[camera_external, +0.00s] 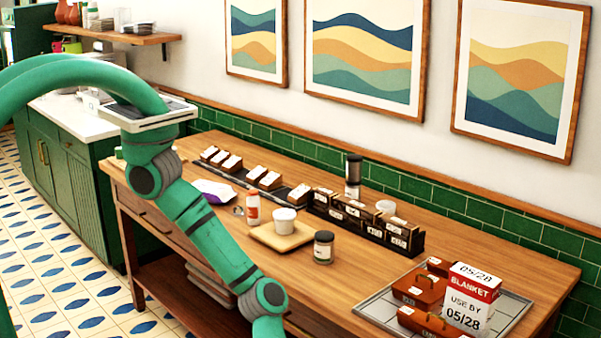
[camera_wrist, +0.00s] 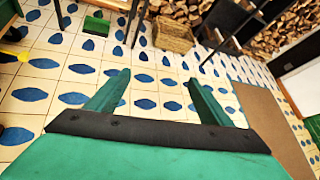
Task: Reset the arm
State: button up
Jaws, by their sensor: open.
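My gripper (camera_wrist: 157,95) shows in the wrist view with its two green fingers wide apart and nothing between them. It points over the patterned tile floor (camera_wrist: 140,75). In the external view my green arm reaches down in front of the wooden table (camera_external: 490,255), and its end is out of the picture at the bottom. The gripper is hidden there.
A wicker basket (camera_wrist: 174,34) stands on the floor.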

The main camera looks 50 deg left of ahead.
jog(key=w+a+r+n+t+h, duration=0.1)
jog(key=w+a+n+t, duration=0.25)
jog(key=w+n, duration=1)
jog(key=w+a+r+n+t+h, duration=0.15)
jog(key=w+a+n, duration=0.35)
jog(key=w+n, duration=0.8)
jog(key=w+a+f+n+t+y, duration=0.2)
jog(key=w+a+n+t, duration=0.2)
jog(key=w+a+n, duration=0.6)
jog(key=w+a+f+n+t+y, duration=0.2)
jog(key=w+a+n+t+y, duration=0.15)
jog(key=w+a+n, duration=0.7)
jog(key=s+a+r+n+t+y, duration=0.2)
jog(key=a, duration=1.1)
jog(key=s+a+r+n+t+y, duration=0.1)
jog(key=s+a+n+t+y, duration=0.1)
jog(key=a, duration=1)
jog(key=s+a+r+n+t+y, duration=0.1)
jog(key=s+a+r, duration=0.3)
jog(key=a+r, duration=0.6)
jog(key=s+a+r+n+t+y, duration=0.2)
jog(key=s+a+r+y, duration=0.1)
jog(key=a+r, duration=0.7)
notch_tip(320, 180, up, 3)
jog(key=shift+s+r+y, duration=0.15)
jog(key=shift+s+y, duration=0.15)
jog(key=shift+s, duration=0.05)
